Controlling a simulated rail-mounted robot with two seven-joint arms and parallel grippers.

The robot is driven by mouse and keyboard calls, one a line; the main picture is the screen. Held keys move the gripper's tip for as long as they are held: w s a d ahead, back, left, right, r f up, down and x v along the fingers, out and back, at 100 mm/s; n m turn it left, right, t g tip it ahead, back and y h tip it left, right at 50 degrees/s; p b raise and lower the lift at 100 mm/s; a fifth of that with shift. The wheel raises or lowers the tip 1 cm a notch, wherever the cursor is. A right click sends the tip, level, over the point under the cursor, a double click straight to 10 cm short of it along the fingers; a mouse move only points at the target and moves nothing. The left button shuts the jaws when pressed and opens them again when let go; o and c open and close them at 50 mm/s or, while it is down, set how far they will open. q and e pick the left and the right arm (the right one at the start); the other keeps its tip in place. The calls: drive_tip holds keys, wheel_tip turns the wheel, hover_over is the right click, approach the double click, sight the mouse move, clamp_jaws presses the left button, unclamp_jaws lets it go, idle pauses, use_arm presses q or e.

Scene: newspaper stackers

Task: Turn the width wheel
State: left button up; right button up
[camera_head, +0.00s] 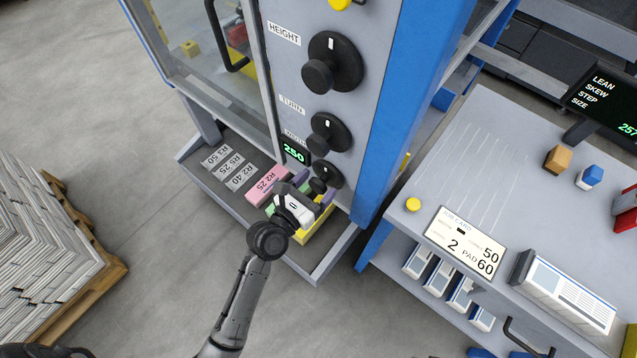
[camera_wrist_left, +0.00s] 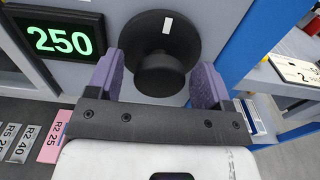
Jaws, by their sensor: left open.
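The width wheel (camera_head: 328,174) is a small black disc with a white mark and a protruding round knob, low on the grey machine panel. In the left wrist view the wheel (camera_wrist_left: 188,40) has its white mark near the top. A display (camera_head: 294,151) beside it reads 250 in green. My left gripper (camera_head: 314,188) is at the wheel's knob. In the wrist view its purple-padded fingers (camera_wrist_left: 158,80) are open on either side of the knob, with gaps showing. In the head view the gripper partly hides the knob. My right gripper is not in view.
The turn wheel (camera_head: 331,133) and larger height wheel (camera_head: 334,62) sit above. A tray (camera_head: 318,277) with labelled blocks lies below. A grey workbench (camera_head: 463,150) with a job card (camera_head: 465,242) stands right. A newspaper stack (camera_head: 45,250) is at left; floor between is clear.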

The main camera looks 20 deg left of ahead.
use_arm(q)
drive_tip(key=shift+w+d, duration=0.15)
drive_tip(key=shift+w, duration=0.3)
